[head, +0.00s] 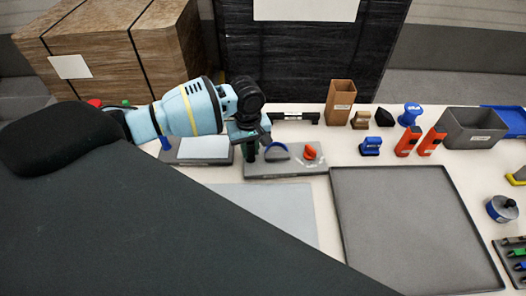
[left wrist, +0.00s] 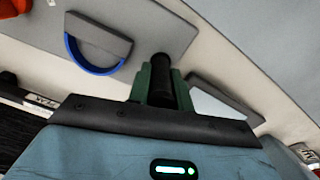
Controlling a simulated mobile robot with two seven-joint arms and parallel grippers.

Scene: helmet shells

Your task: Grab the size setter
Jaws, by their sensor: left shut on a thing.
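My left gripper (head: 250,150) reaches down over the left end of a grey board (head: 285,172). In the left wrist view its green fingers (left wrist: 162,82) are shut on a dark, roughly cylindrical piece (left wrist: 161,68), which I take to be the size setter. Its lower end meets or lies just in front of the board; I cannot tell whether it is lifted. The fingers hide most of it in the head view. Beside it on the board are a blue-edged grey half-disc (head: 276,152) and an orange piece (head: 310,151). My right gripper is not in view.
A grey tray (head: 410,230) and a flat light-grey sheet (head: 285,205) lie in front. Behind stand a brown holder (head: 340,100), blue-handled stamps (head: 410,114), orange blocks (head: 407,141) and a grey bin (head: 470,128). A board with a white pad (head: 204,148) lies left of the gripper.

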